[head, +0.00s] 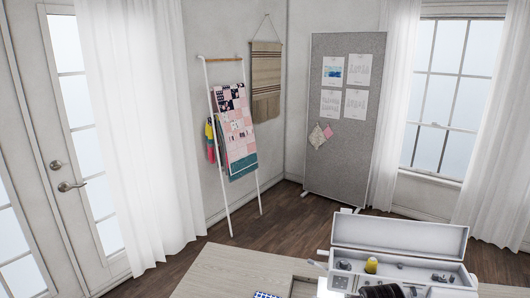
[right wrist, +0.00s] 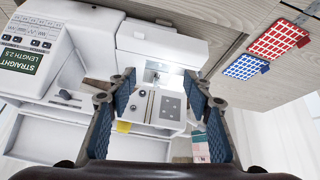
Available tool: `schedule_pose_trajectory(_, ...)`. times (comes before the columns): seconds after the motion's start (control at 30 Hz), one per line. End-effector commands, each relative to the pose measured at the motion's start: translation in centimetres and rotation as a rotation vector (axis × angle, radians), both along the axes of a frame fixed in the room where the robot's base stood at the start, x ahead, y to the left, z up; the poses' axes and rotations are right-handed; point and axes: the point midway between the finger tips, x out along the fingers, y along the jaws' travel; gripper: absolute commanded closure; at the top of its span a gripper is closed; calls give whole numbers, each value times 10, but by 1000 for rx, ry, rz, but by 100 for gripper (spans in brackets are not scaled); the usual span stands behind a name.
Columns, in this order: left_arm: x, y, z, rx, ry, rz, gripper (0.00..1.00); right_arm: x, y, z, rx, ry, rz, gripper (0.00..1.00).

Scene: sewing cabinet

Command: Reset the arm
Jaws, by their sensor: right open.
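My right gripper (right wrist: 160,78) shows in the right wrist view with its two blue-padded fingers spread apart and nothing between the pads. A white sewing machine (right wrist: 160,45) lies beyond the fingertips, with its lit needle area between them in the picture. I cannot tell whether the fingers touch it. In the head view a dark part of an arm (head: 385,291) shows at the bottom edge, in front of the white box. My left gripper is not in view.
An open white sewing box (head: 400,237) with a yellow spool (head: 371,265) stands on the wooden table (head: 225,270). A blue checked piece (right wrist: 245,66) and a red checked piece (right wrist: 279,39) lie on the tabletop. A ladder rack (head: 207,95) and grey board (head: 345,165) stand behind.

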Motion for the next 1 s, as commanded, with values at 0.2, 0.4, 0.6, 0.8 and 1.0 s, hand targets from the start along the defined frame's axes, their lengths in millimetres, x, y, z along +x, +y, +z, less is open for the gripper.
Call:
schedule_pose_trajectory(0.2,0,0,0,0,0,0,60,-105,11,-52,-3,86,76,54)
schedule_pose_trajectory(0.4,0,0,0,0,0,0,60,-196,25,-70,9,155,149,54)
schedule_pose_trajectory(0.6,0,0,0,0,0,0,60,-256,36,-72,26,203,200,54)
schedule_pose_trajectory(0.8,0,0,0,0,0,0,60,-300,44,-67,43,237,237,54)
schedule_pose_trajectory(1.0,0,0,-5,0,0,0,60,-315,49,-86,51,262,256,54)
